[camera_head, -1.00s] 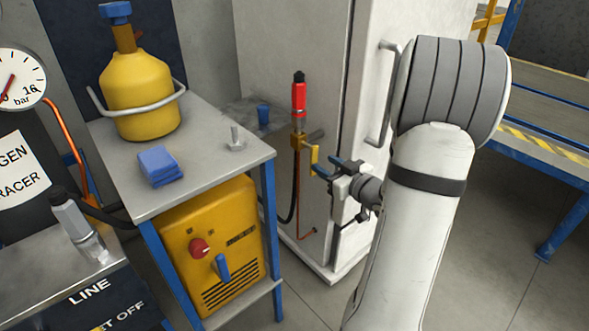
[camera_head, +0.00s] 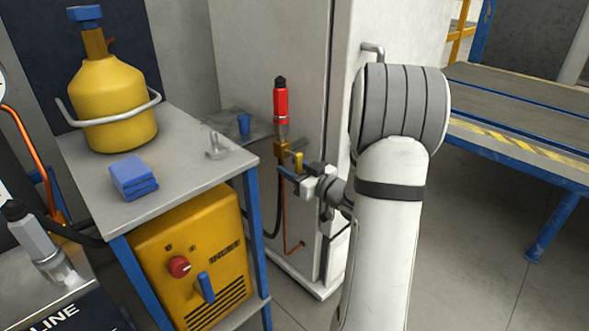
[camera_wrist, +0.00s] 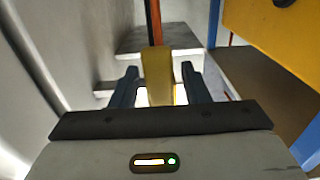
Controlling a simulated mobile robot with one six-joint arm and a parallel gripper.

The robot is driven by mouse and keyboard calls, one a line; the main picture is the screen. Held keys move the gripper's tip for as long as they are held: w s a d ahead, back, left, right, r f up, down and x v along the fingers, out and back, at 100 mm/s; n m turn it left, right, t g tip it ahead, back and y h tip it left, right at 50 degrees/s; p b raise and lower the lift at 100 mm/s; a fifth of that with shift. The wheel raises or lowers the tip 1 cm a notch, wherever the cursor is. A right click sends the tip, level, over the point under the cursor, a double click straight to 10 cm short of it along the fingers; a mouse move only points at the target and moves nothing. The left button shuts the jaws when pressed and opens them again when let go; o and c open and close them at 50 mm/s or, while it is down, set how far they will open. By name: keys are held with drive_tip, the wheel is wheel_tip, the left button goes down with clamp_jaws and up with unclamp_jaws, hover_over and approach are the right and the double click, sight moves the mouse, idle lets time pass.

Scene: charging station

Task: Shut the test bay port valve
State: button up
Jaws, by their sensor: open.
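The port valve's brass body (camera_head: 282,148) sits below a red and grey fitting (camera_head: 281,103), beside the white cabinet. Its yellow handle (camera_head: 298,160) hangs down on the right side of the body. My gripper (camera_head: 292,170) is at the handle, with its blue fingers apart. In the wrist view the yellow handle (camera_wrist: 157,75) stands between the two open fingers of my gripper (camera_wrist: 158,82). A gap shows on each side, so the fingers do not appear to press on it. The handle's lower end is hidden by the gripper body.
A yellow unit (camera_head: 190,260) stands beneath. The white cabinet (camera_head: 262,55) is behind the valve. A striped workbench (camera_head: 530,115) stands at right.

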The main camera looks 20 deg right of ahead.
drive_tip(key=shift+c, duration=0.5)
clamp_jaws()
drive_tip(key=shift+d+r, duration=0.1)
drive_tip(key=shift+d, duration=0.1)
drive_tip(key=shift+d+m, duration=0.1)
drive_tip(key=shift+m, duration=0.2)
